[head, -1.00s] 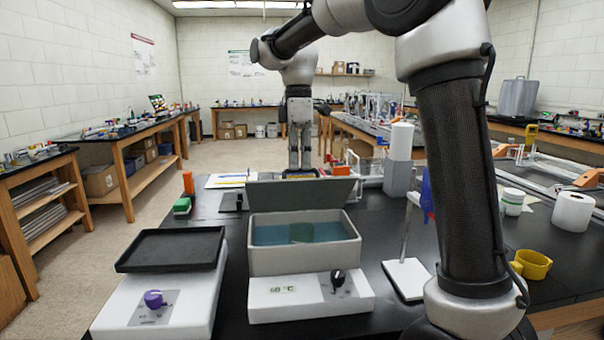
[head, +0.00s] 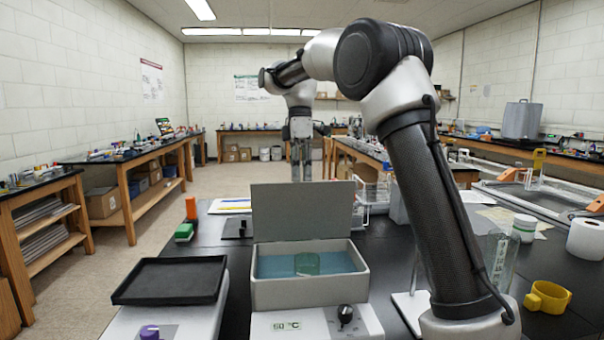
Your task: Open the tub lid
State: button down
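The tub (head: 268,293) is a light grey open box on a white base with a temperature display and a black knob. Blue water fills it and a greenish glass beaker (head: 307,264) stands inside. Its flat grey lid (head: 301,211) stands up steeply along the tub's back edge, so the tub is open. My gripper (head: 301,175) hangs pointing down beyond the lid, near its top edge. Its fingertips are partly hidden by the lid, and I cannot tell whether they touch it or how far apart they are.
A black tray (head: 170,279) on a white device with a purple knob stands left of the tub. A yellow cup (head: 547,297), a tall glass (head: 500,262) and a paper roll (head: 586,238) are at right. Green and orange items (head: 184,232) lie behind left.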

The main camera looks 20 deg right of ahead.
notch_tip(320, 180, down, 2)
jog(key=c, duration=1.7)
grip_release()
jog(key=shift+o, duration=0.9)
jog(key=shift+w+f, duration=0.15)
jog(key=shift+w, duration=0.05)
jog(key=v, duration=0.8)
jog(key=shift+s, duration=0.1)
